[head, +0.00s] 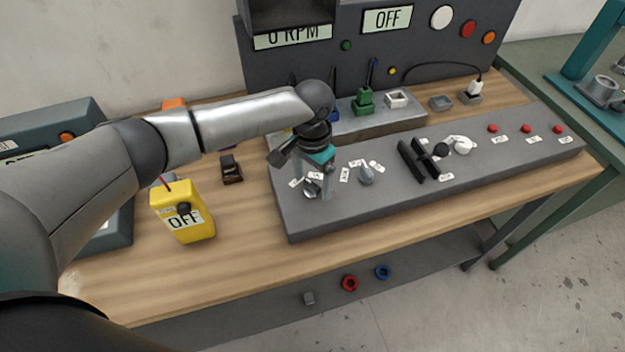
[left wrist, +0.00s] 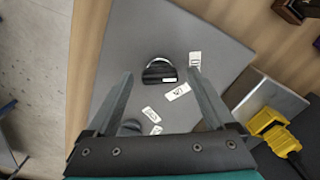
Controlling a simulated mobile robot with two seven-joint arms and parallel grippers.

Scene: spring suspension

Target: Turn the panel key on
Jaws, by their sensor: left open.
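A grey panel (head: 400,190) with a sloping top lies along the front of the bench. Near its left end is a dark round switch (head: 312,189) with white labels around it. It looks like the panel key, though its exact shape is partly hidden. In the left wrist view the dark switch (left wrist: 160,71) lies between the fingertips, with a small label on its lower edge. My left gripper (head: 322,189) is open and points down over this switch. I cannot tell whether either finger touches it. My right gripper is not in view.
A second grey knob (head: 366,176) sits just to the right, with labels near it. Black bars (head: 416,160), a white knob (head: 460,145) and red buttons (head: 525,130) are farther right. A yellow box reading OFF (head: 184,215) stands left. Behind is a grey block (head: 385,120).

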